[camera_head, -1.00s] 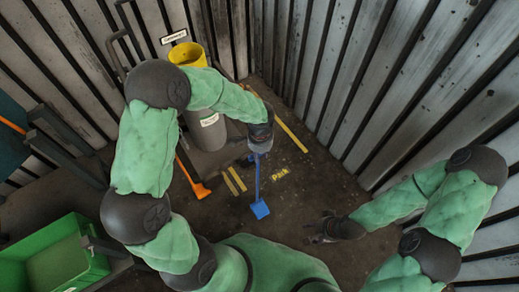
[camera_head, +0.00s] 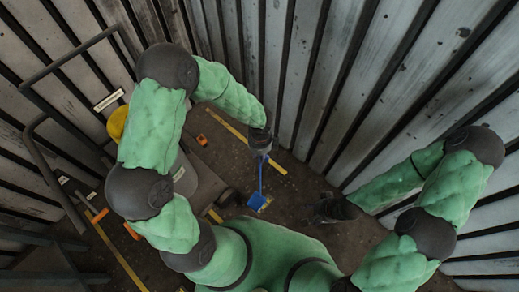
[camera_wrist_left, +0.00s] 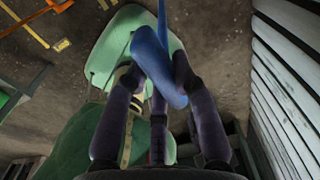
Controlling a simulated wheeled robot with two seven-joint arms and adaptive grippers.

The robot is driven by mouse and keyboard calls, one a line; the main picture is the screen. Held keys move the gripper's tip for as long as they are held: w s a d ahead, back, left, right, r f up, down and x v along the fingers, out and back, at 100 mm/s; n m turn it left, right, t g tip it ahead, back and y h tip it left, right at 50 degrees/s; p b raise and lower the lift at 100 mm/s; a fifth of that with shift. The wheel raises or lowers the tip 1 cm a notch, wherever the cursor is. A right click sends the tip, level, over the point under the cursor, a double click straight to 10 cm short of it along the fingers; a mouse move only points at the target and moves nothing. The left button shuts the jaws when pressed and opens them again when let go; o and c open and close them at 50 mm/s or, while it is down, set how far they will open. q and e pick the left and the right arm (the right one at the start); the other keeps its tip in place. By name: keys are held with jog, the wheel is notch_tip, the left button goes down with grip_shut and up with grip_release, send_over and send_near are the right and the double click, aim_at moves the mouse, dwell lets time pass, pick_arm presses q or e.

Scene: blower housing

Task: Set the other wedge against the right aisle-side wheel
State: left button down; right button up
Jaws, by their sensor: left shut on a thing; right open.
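My left gripper (camera_head: 260,154) is shut on a blue wedge with a long thin handle (camera_head: 258,200); in the head view its block hangs below the gripper, over the floor. In the left wrist view the blue wedge (camera_wrist_left: 150,55) shows between and beyond the dark fingers. My right gripper (camera_head: 320,208) is open and empty, low over the dark floor to the right of the wedge. Small orange pieces (camera_head: 202,140) lie left of the left gripper; I cannot tell what they are. The right aisle-side wheel cannot be made out.
A grey trolley frame with rails (camera_head: 62,75) stands at the left. A yellow-topped cylinder (camera_head: 117,122) is partly hidden behind my left arm. Corrugated metal walls (camera_head: 330,90) close off the back and right. Yellow floor stripes (camera_head: 228,130) mark the dark floor. Floor between the grippers looks clear.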

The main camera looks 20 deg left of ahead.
pick_arm(q)
jog(key=shift+w+a+m, duration=0.15)
jog(key=shift+w+m, duration=0.15)
jog(key=shift+w, duration=0.15)
jog(key=w+a+f, duration=0.1)
jog(key=w+a, duration=0.1)
jog(key=a, duration=0.4)
jog(key=w+a+f, duration=0.2)
jog(key=w+a, duration=0.1)
jog(key=a, duration=0.3)
jog(key=shift+w+a+p, duration=0.15)
jog(key=shift+a+p, duration=0.15)
jog(key=shift+a, duration=0.05)
pick_arm(e)
jog(key=shift+w+a+r, duration=0.15)
jog(key=shift+w+r, duration=0.2)
pick_arm(q)
jog(key=shift+a, duration=0.1)
jog(key=shift+s+a+f+b, duration=0.2)
jog(key=shift+s+f, duration=0.1)
jog(key=shift+s, duration=0.25)
jog(key=shift+s+a+f+b, duration=0.15)
jog(key=shift+s+f+b, duration=0.1)
jog(key=shift+s, duration=0.25)
jog(key=shift+s+a+f+b, duration=0.2)
jog(key=shift+s+f, duration=0.1)
jog(key=shift+s, duration=0.25)
pick_arm(e)
jog(key=shift+f, duration=0.6)
